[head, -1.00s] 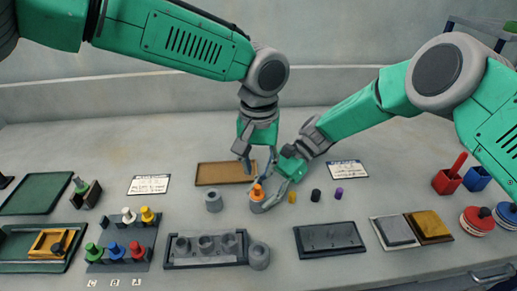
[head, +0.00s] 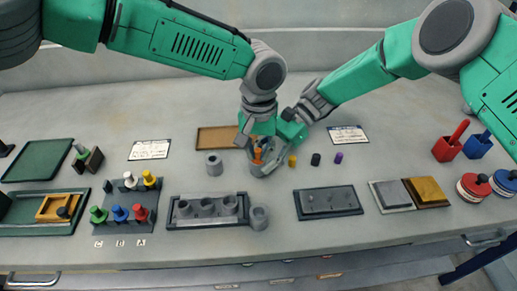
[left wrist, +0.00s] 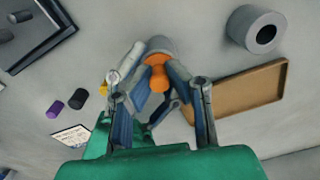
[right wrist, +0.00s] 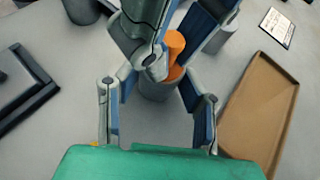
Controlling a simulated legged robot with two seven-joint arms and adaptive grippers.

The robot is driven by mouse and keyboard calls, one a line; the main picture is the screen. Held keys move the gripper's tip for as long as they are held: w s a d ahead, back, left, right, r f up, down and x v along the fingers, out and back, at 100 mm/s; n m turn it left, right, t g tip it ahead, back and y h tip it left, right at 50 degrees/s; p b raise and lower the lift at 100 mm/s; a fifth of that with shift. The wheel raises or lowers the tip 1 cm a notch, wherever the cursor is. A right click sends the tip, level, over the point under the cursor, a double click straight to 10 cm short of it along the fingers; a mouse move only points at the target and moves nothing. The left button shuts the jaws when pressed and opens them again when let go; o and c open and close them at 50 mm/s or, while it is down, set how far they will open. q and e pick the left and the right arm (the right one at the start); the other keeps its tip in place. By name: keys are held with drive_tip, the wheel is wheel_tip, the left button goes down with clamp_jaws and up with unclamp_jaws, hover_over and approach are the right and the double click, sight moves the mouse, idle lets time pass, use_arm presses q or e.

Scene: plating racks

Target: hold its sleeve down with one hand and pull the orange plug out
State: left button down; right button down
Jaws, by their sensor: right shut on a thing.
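The orange plug (head: 257,155) stands upright in a grey sleeve (head: 257,170) on the table. In the right wrist view the plug (right wrist: 174,44) rises from the sleeve (right wrist: 158,90). My right gripper (head: 267,166) comes in low from the right and is shut on the sleeve. My left gripper (head: 254,150) points down from above, open, with its fingers on either side of the plug. In the left wrist view the plug (left wrist: 158,78) lies between the fingers. Both grippers partly hide the sleeve.
A loose grey ring (head: 214,164) and an empty brown tray (head: 215,139) are close by. A grey block with holes (head: 173,220) lies in front. Small yellow, black and purple (head: 338,157) pegs stand to the right.

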sight(258, 149)
drive_tip(key=c, duration=1.9)
unclamp_jaws()
clamp_jaws()
use_arm(q)
drive_tip(key=shift+d+r+n, duration=0.1)
drive_tip(key=shift+r+n, duration=0.1)
drive_tip(key=shift+n, duration=0.7)
drive_tip(key=shift+r+n, duration=0.2)
drive_tip(key=shift+n, duration=0.7)
use_arm(e)
drive_tip(key=shift+f, duration=0.1)
use_arm(q)
drive_tip(key=shift+r, duration=0.1)
drive_tip(key=shift+r, duration=2)
